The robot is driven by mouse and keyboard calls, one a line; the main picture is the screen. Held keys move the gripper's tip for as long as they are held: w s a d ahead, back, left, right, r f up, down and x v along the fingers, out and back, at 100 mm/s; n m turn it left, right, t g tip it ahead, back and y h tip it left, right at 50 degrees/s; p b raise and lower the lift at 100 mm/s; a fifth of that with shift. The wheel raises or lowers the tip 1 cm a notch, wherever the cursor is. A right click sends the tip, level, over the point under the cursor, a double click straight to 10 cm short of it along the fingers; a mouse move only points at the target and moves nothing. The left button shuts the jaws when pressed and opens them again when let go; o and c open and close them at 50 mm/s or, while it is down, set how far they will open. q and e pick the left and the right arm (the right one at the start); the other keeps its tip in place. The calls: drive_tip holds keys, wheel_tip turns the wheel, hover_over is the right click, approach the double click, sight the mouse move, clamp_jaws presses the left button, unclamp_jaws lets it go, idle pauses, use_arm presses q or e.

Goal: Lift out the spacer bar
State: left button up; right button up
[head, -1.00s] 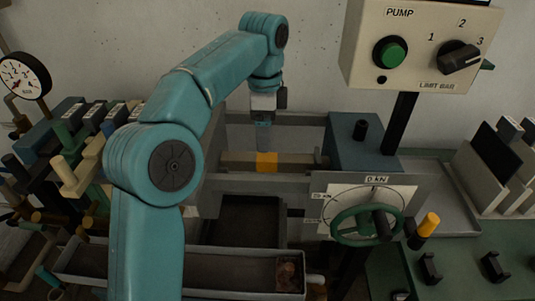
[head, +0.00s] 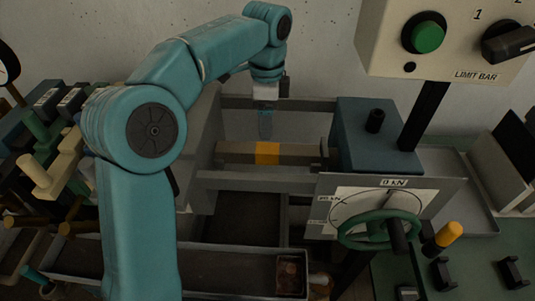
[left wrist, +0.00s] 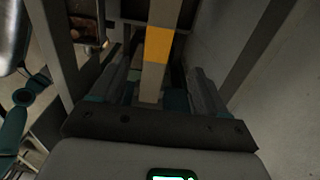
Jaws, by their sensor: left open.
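The spacer bar (head: 235,152), a brownish-grey bar with an orange band, lies level across the frame between a grey block on the left and a blue block on the right. My left gripper (head: 265,125) points down just above and behind the orange band, open. In the left wrist view the bar (left wrist: 157,75) runs upright in the picture between the two spread fingers of my left gripper (left wrist: 162,82). I cannot tell how deep the fingers reach around it. My right gripper is out of view.
A control box (head: 440,40) with a green button and a knob stands at upper right. A green handwheel (head: 378,240) and a dial plate marked 0 kN (head: 350,207) stand in front. Grey rails (head: 270,181) run along the bar. A tray (head: 215,262) lies in front.

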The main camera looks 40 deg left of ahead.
sight(267, 148)
use_arm(q)
wheel_tip(267, 148, down, 5)
drive_tip(key=shift+f, duration=0.2)
drive_tip(key=shift+s+f, duration=0.1)
drive_tip(key=shift+f, duration=0.2)
wheel_tip(267, 148, down, 5)
drive_tip(key=shift+d+r, duration=0.1)
drive_tip(key=shift+r, duration=0.05)
drive_tip(key=shift+s+d+r, duration=0.1)
drive_tip(key=shift+r, duration=0.05)
drive_tip(key=shift+c, duration=0.6)
clamp_jaws()
